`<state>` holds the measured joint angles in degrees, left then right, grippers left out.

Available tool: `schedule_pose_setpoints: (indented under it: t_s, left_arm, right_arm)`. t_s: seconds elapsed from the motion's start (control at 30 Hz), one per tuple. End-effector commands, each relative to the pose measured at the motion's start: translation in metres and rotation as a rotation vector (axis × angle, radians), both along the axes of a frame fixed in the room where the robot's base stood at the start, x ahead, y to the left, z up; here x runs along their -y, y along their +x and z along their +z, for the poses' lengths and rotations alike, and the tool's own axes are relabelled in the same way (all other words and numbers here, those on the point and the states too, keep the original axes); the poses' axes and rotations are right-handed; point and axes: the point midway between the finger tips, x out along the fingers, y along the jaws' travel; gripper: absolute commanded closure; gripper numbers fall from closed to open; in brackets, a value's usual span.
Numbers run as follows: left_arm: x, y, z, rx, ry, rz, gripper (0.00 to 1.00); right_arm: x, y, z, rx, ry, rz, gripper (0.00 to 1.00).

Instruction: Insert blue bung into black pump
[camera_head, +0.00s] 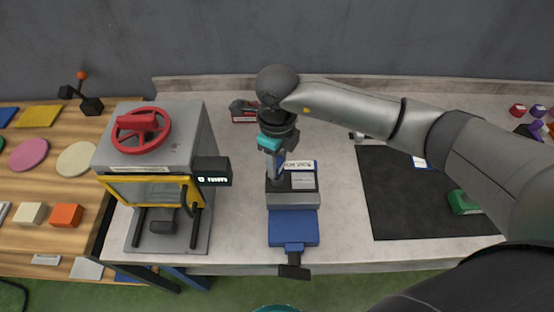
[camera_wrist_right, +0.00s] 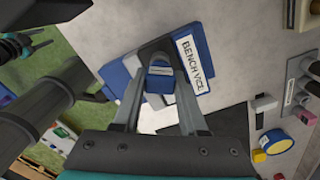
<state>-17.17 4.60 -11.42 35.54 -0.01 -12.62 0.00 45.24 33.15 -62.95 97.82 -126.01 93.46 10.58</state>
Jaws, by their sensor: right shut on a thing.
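My right gripper (camera_head: 276,176) reaches down over the grey and blue bench vice (camera_head: 293,222) in the head view. In the right wrist view its two fingers are shut on a small blue piece (camera_wrist_right: 160,80), which looks like the blue bung. The vice, with its white label (camera_wrist_right: 193,66), lies behind the held piece in that view; I cannot tell whether they touch. The fingertips hide much of the piece. I cannot make out the black pump for certain. What looks like my left gripper (camera_wrist_right: 42,46) shows at the upper left of the wrist view, apart from the vice; its jaws are unclear.
A grey press with a red wheel (camera_head: 141,130) and yellow-framed front stands left of the vice. A red and black tool (camera_head: 243,112) lies behind. A black mat (camera_head: 405,205) with a green item (camera_head: 463,203) is at right. Bare bench lies between vice and mat.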

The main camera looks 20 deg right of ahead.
Motion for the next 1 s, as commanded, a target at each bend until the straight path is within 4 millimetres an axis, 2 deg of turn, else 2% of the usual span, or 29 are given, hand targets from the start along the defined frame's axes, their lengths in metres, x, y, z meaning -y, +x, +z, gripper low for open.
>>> schedule_pose_setpoints:
  t_s: [0.93, 0.97, 1.0]
  left_arm:
    - [0.001, 0.000, -0.023, 0.000, -0.001, -0.001, 0.53]
    - [0.001, 0.000, -0.023, 0.000, -0.001, -0.001, 0.53]
    - [0.001, 0.000, -0.022, 0.000, -0.001, -0.001, 0.53]
  right_arm:
    - [0.000, 0.000, -0.025, -0.001, -0.001, -0.001, 1.00]
    - [0.000, 0.000, -0.025, -0.001, -0.001, -0.001, 0.57]
    - [0.000, 0.000, -0.024, -0.001, -0.001, -0.001, 0.53]
